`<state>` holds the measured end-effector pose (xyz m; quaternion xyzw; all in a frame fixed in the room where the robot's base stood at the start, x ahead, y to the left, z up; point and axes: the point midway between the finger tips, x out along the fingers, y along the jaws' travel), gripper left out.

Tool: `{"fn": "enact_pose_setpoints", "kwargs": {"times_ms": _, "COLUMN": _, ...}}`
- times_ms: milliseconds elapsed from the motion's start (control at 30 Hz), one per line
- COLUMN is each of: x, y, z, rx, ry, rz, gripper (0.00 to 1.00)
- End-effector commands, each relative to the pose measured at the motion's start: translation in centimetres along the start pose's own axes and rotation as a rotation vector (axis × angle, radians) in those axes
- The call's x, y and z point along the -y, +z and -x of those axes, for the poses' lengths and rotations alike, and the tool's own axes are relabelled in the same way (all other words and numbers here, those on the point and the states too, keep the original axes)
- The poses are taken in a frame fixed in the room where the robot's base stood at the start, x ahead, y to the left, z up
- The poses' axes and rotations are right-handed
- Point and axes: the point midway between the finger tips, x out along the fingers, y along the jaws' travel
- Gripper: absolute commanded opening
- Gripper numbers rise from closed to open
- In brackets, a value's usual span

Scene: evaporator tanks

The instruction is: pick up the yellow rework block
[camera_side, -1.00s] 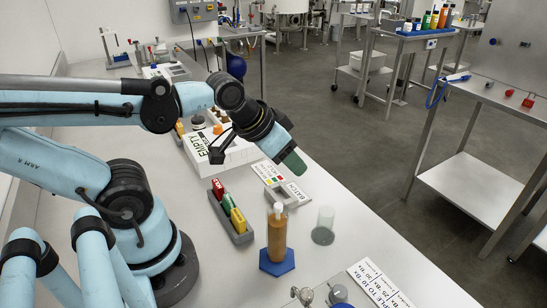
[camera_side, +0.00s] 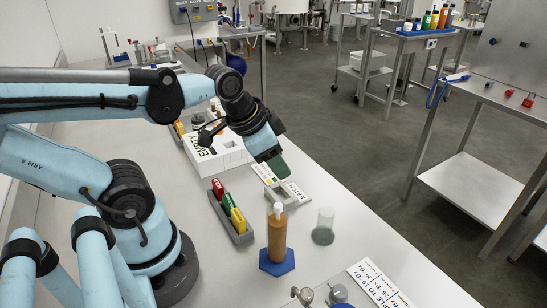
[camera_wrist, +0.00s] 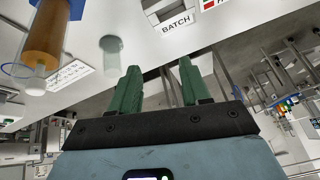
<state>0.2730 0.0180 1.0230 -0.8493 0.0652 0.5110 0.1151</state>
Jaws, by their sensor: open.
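The yellow rework block (camera_side: 238,220) stands in a narrow grey rack (camera_side: 243,238) on the bench in the side view, at the near end of the row. A green block (camera_side: 228,205) and a red block (camera_side: 218,189) stand behind it in the same rack. My gripper (camera_side: 279,168) has green fingers and is above the bench, beyond and to the right of the rack, apart from the blocks. In the wrist view my gripper (camera_wrist: 157,75) is open with nothing between its fingers. The yellow block is not seen in the wrist view.
An amber cylinder (camera_side: 277,238) on a blue hexagonal base and a clear glass (camera_side: 324,226) stand right of the rack. A grey holder marked BATCH (camera_side: 294,191) is close to my gripper. A white EMPTY box (camera_side: 230,150) lies behind. Metal fittings (camera_side: 303,295) are near.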

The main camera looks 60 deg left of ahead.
Motion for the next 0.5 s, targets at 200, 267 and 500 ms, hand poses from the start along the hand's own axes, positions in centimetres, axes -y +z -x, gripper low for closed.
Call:
{"fn": "enact_pose_setpoints", "kwargs": {"times_ms": 200, "x": 1.3, "y": 3.0, "z": 1.0, "rx": 0.145, "ry": 0.108, "rz": -0.361, "gripper": 0.47}}
{"fn": "enact_pose_setpoints", "kwargs": {"times_ms": 267, "x": 1.5, "y": 3.8, "z": 1.4, "rx": 0.171, "ry": 0.153, "rz": -0.463, "gripper": 0.47}}
{"fn": "enact_pose_setpoints", "kwargs": {"times_ms": 500, "x": 1.7, "y": 6.3, "z": 3.3, "rx": 0.19, "ry": 0.377, "rz": -0.858, "gripper": 0.47}}
